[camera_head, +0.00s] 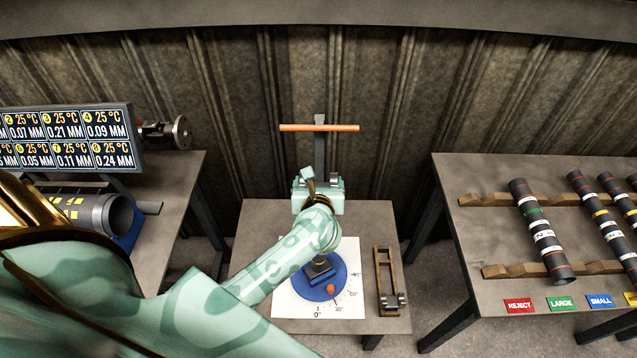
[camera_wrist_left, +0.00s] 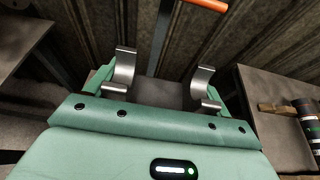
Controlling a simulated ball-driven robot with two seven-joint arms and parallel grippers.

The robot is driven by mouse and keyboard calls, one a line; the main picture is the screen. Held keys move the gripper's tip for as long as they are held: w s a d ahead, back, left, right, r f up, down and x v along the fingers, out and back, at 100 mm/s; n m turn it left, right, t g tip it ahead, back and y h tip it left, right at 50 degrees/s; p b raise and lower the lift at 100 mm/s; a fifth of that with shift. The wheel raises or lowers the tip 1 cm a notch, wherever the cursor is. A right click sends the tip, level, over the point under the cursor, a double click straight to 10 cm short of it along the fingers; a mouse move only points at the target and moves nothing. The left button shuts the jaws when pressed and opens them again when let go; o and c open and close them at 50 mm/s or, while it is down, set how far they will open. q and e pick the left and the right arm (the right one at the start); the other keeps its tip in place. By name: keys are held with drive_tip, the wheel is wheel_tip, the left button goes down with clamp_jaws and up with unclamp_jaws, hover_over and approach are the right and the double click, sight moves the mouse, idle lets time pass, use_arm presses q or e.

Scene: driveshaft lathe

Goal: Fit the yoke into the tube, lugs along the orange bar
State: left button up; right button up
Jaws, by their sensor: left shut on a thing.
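My left gripper (camera_head: 318,190) is over the back of the small middle table, its mint body filling the bottom of the left wrist view. The lugs sit side by side, roughly along the orange bar (camera_head: 319,128); the exact angle cannot be told. The bar also shows in the left wrist view (camera_wrist_left: 208,5). A blue disc (camera_head: 340,288) bears a dark upright part (camera_head: 319,267), partly behind my arm; I cannot tell whether it is the tube.
A wooden cradle (camera_head: 378,268) with silver pieces (camera_head: 394,300) stands right of the angle sheet (camera_head: 287,301). A large grey open cylinder (camera_head: 92,212) lies on the left table. Banded tubes (camera_head: 538,232) rest on wooden racks at right. A grey post (camera_head: 320,155) carries the bar.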

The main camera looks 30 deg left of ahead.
use_arm(q)
drive_tip(key=shift+f+b, duration=2.15)
drive_tip(key=shift+f, duration=0.15)
drive_tip(key=o, duration=1.4)
drive_tip(key=shift+o, duration=0.2)
drive_tip(key=shift+s, duration=0.1)
drive_tip(key=v, duration=1.6)
drive_tip(key=shift+d, duration=0.1)
